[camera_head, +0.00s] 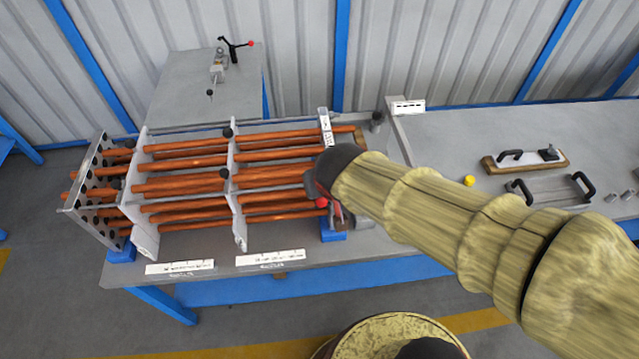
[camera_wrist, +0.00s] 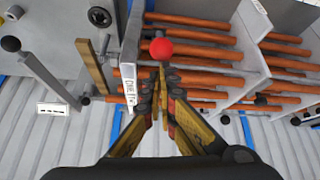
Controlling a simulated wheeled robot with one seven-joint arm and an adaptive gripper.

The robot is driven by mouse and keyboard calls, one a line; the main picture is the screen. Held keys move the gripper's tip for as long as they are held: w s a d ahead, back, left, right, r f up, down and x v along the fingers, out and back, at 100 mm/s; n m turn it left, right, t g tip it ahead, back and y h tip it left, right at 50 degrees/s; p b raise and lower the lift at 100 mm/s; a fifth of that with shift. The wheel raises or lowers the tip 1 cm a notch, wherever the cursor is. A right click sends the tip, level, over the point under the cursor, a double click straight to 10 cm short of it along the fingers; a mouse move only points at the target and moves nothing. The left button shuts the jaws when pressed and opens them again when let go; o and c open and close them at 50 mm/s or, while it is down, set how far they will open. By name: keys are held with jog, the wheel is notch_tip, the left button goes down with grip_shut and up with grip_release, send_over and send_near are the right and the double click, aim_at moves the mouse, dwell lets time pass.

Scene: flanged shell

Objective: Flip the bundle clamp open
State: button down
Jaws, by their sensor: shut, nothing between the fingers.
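The bundle of copper-coloured tubes (camera_head: 185,183) lies across the bench through upright pale plates. At its right end stands a narrow pale upright with a label (camera_head: 325,127), which appears to belong to the bundle clamp; it also shows in the wrist view (camera_wrist: 129,72). A red ball knob (camera_head: 321,203) sits low at this end, and in the wrist view the knob (camera_wrist: 161,48) appears just beyond my fingertips. My gripper (camera_wrist: 160,78) is shut and empty, close to the knob; contact cannot be told. My arm and gripper hide much of the clamp in the head view.
Blue supports (camera_head: 333,230) stand under the bundle. A grey upright plate (camera_head: 400,135) stands right of it. A black-handled wooden block (camera_head: 525,162) and a plate with black handles (camera_head: 550,190) lie further right.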

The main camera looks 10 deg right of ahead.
jog(key=shift+s+f, duration=0.3)
jog(key=shift+f, duration=0.05)
dwell(0.3)
jog(key=w+r, duration=0.3)
jog(key=w, duration=0.1)
jog(key=s+r+p, duration=0.2)
jog(key=s+r, duration=0.4)
jog(key=s, duration=0.1)
jog(key=shift+a+r, duration=0.2)
jog(key=shift+r, duration=0.05)
jog(key=shift+s, duration=0.1)
dwell(0.3)
jog(key=s+d+m+g+b, duration=0.1)
jog(key=s+d+b, duration=0.1)
jog(key=s+d, duration=0.7)
jog(key=shift+s+d+m, duration=0.3)
jog(key=shift+s+d, duration=0.1)
jog(key=shift+d, duration=0.9)
